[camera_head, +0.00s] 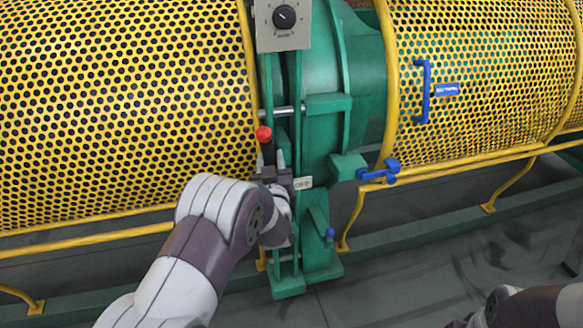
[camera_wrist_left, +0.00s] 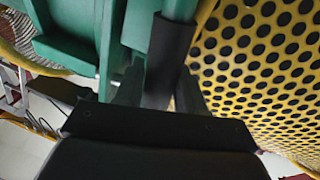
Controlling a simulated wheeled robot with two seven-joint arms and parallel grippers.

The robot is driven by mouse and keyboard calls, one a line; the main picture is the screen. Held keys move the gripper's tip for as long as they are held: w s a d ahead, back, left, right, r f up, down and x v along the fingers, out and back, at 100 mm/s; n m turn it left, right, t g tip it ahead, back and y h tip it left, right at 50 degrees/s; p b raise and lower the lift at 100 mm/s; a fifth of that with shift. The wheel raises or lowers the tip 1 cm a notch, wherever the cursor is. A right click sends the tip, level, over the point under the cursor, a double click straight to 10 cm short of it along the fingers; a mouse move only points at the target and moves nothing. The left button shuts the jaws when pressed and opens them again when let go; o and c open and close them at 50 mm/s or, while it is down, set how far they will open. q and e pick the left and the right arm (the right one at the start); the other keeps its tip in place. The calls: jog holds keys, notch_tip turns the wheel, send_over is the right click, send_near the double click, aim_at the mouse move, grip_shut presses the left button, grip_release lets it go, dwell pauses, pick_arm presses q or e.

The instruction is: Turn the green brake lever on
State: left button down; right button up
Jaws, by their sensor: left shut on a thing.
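The brake lever shows in the head view as a red ball knob (camera_head: 263,134) on a dark stem, just above my left gripper (camera_head: 273,162). It stands at the front of the green machine frame (camera_head: 318,140), beside a small plate reading OFF (camera_head: 303,183). In the left wrist view a green rod with a dark sleeve (camera_wrist_left: 169,58) runs between the fingers of my left gripper (camera_wrist_left: 158,92). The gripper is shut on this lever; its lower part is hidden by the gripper. Only part of my right arm shows at the lower right, without its gripper.
Yellow perforated guards (camera_head: 120,105) and (camera_head: 480,75) flank the frame closely. A grey box with a black dial (camera_head: 284,17) is above. A blue handle (camera_head: 423,92) and a blue latch (camera_head: 380,172) are at right. Open floor (camera_head: 400,270) lies in front.

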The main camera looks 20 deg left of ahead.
pick_arm(q)
jog(key=s+a+n, duration=0.1)
jog(key=s+a+f+b, duration=0.1)
jog(key=a+n, duration=0.1)
jog(key=a, duration=0.1)
jog(key=shift+s+f+n+b, duration=0.2)
jog(key=shift+s+n+b, duration=0.1)
jog(key=shift+s+b, duration=0.1)
jog(key=shift+a, duration=0.1)
jog(key=c, duration=0.8)
grip_release()
jog(key=shift+s+a, duration=0.1)
jog(key=shift+a, duration=0.05)
